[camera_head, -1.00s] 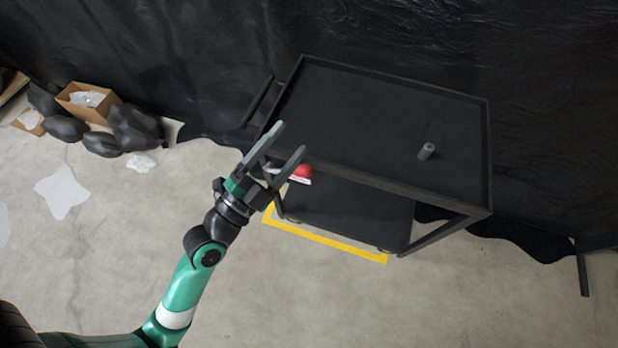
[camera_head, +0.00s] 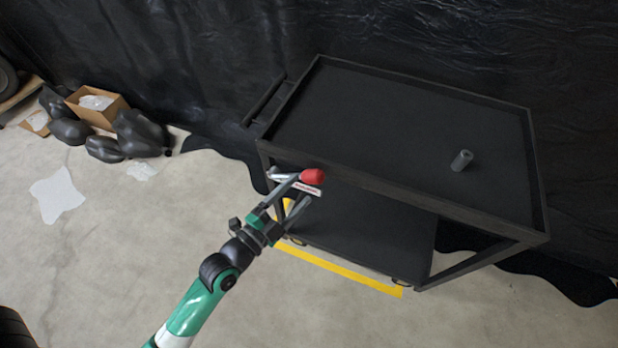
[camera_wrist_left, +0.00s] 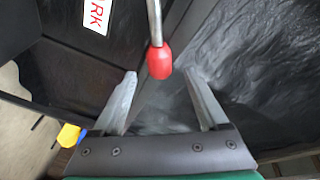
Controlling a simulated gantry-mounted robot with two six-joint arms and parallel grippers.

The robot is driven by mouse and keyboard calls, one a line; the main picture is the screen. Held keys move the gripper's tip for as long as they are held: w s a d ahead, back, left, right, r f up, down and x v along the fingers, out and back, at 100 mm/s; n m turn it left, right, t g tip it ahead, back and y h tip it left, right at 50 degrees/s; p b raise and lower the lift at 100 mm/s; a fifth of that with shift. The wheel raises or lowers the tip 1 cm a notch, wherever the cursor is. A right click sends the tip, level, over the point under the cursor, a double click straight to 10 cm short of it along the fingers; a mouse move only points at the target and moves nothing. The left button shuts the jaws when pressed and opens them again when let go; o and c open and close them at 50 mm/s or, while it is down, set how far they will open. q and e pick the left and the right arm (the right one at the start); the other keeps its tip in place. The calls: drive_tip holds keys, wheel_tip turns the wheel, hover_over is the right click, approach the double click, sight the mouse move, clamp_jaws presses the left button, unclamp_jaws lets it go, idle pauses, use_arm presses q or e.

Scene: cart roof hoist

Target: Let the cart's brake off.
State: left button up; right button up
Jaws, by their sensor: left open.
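The black cart (camera_head: 390,110) stands right of centre, with a raised rim and a lower shelf. The brake lever's red knob (camera_head: 313,176) is at the cart's near left corner, on a thin metal rod that comes from the left. A white label (camera_head: 307,188) with red print sits just below it. My left gripper (camera_head: 297,190) is open beside the knob, its fingers reaching up toward it. In the left wrist view the red knob (camera_wrist_left: 159,61) hangs on its rod just beyond and between the two open fingers (camera_wrist_left: 165,88), apart from both. My right gripper is out of view.
Yellow floor tape (camera_head: 340,271) runs along the cart's near side. A cardboard box (camera_head: 97,104) and dark sacks (camera_head: 138,132) lie at the left. Black sheeting (camera_head: 440,35) hangs behind. The floor in front is clear.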

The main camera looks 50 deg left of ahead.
sight(309, 181)
use_arm(q)
drive_tip(key=w, duration=0.5)
drive_tip(key=shift+a, duration=0.4)
clamp_jaws()
idle(0.9)
